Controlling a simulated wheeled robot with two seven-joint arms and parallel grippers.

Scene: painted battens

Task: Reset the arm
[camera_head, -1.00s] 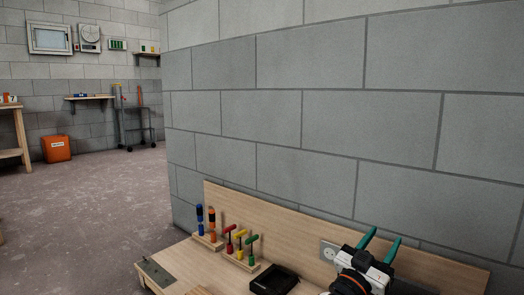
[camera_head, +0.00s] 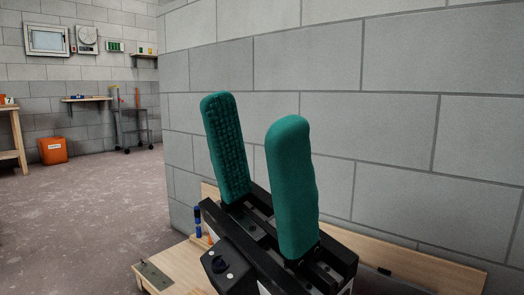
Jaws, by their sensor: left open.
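My left gripper (camera_head: 258,188) is raised large in the middle of the head view, close to the camera. Its two green padded fingers point up and stand apart, with nothing between them. It is in front of the block wall and the workbench (camera_head: 172,266), and hides most of the bench top. My right gripper is not in view.
The bench's wooden backboard (camera_head: 420,264) runs along the grey block wall (camera_head: 400,135). A blue-handled tool (camera_head: 198,222) shows left of my gripper. An orange bin (camera_head: 53,151) and a wheeled cart (camera_head: 132,128) stand far back left. The floor (camera_head: 90,215) at left is clear.

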